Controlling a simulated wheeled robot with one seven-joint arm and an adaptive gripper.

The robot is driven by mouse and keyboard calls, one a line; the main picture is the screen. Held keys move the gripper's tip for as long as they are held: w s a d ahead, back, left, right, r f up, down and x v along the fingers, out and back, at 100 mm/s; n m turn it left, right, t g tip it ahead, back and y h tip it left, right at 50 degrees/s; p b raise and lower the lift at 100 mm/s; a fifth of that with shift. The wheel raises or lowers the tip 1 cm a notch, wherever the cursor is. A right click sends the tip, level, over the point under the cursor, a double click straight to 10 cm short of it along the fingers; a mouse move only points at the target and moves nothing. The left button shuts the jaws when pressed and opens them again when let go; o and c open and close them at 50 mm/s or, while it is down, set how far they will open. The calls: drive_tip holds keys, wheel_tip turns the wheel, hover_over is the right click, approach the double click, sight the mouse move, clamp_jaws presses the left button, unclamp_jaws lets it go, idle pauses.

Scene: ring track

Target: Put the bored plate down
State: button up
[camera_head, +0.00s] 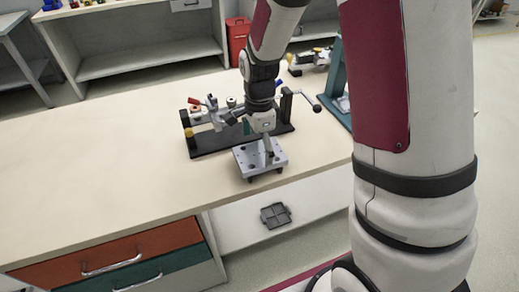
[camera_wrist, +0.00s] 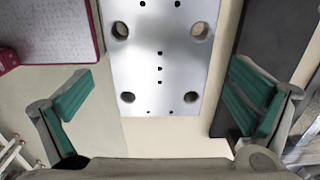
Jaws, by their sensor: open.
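The bored plate (camera_head: 246,160) is a silver rectangular plate with round holes. It appears to rest flat on the workbench (camera_head: 110,170), close to the front edge. In the wrist view the plate (camera_wrist: 160,90) lies ahead of my gripper (camera_wrist: 160,100), centred between the two teal-padded fingers. The fingers are spread wide, with a gap to the plate on both sides. In the head view my gripper (camera_head: 258,138) is just above the plate and partly hides it. The plate's underside is hidden, so I cannot tell what it stands on.
A dark-based fixture (camera_head: 208,143) with clamps and a crank handle stands directly behind the plate. A teal frame (camera_head: 336,80) stands to the right. A grey crossed part (camera_head: 275,215) lies below the bench edge. The left of the bench is clear.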

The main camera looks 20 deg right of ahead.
sight(259, 153)
wheel_tip(259, 153, up, 10)
drive_tip(key=r, duration=0.1)
drive_tip(key=s+r+n+t, duration=0.2)
drive_tip(key=s+r+n, duration=0.7)
drive_tip(key=s, duration=0.3)
drive_tip(key=s+r+n+t, duration=0.1)
drive_tip(key=s+n, duration=0.8)
drive_tip(key=s, duration=0.4)
drive_tip(key=shift+s+d+r+p, duration=0.15)
drive_tip(key=shift+s+r+p, duration=0.15)
drive_tip(key=shift+p, duration=0.1)
drive_tip(key=shift+t, duration=0.6)
wheel_tip(259, 153, up, 6)
drive_tip(key=p, duration=0.4)
drive_tip(key=shift+f, duration=0.25)
